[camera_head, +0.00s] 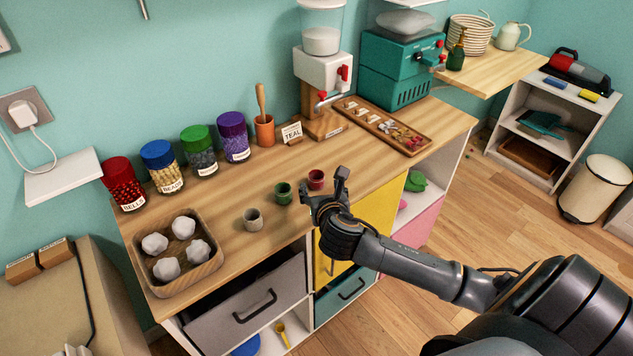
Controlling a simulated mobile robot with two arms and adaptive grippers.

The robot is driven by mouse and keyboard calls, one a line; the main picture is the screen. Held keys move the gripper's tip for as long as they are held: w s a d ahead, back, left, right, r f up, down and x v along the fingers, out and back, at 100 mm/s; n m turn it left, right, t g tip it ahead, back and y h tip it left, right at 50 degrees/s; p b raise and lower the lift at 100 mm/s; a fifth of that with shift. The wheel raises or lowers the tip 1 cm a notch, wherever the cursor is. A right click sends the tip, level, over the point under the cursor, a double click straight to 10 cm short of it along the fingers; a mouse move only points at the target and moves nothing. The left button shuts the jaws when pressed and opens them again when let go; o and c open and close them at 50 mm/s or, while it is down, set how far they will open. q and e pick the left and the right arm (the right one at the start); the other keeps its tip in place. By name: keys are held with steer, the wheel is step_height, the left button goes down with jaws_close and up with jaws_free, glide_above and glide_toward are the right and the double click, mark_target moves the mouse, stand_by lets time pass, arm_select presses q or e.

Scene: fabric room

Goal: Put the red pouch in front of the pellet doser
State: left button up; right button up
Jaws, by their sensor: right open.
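The red pouch (316,179) looks like a small dark red open cup and stands upright on the wooden counter. My right gripper (324,190) is open just in front of it; its fingers are close to it, and I cannot tell whether they touch. The pellet doser appears to be the white dispenser (318,70) with a clear hopper, a red lever and a wooden stand at the back of the counter. The red pouch stands some way in front of it, nearer the front edge. My left gripper is not in view.
A green cup (283,193) and a grey cup (253,219) stand left of my gripper. A wooden tray (177,284) holds white bundles. Several lidded jars (199,150) line the wall. A parts tray (385,125) lies right of the dispenser, before a teal machine (396,70).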

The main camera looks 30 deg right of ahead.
mark_target(318, 181)
steer(key=x, duration=0.8)
steer(key=shift+w+f, duration=0.15)
steer(key=shift+f, duration=0.25)
steer(key=shift+c, duration=0.2)
steer(key=c, duration=0.9)
steer(key=shift+r, duration=0.1)
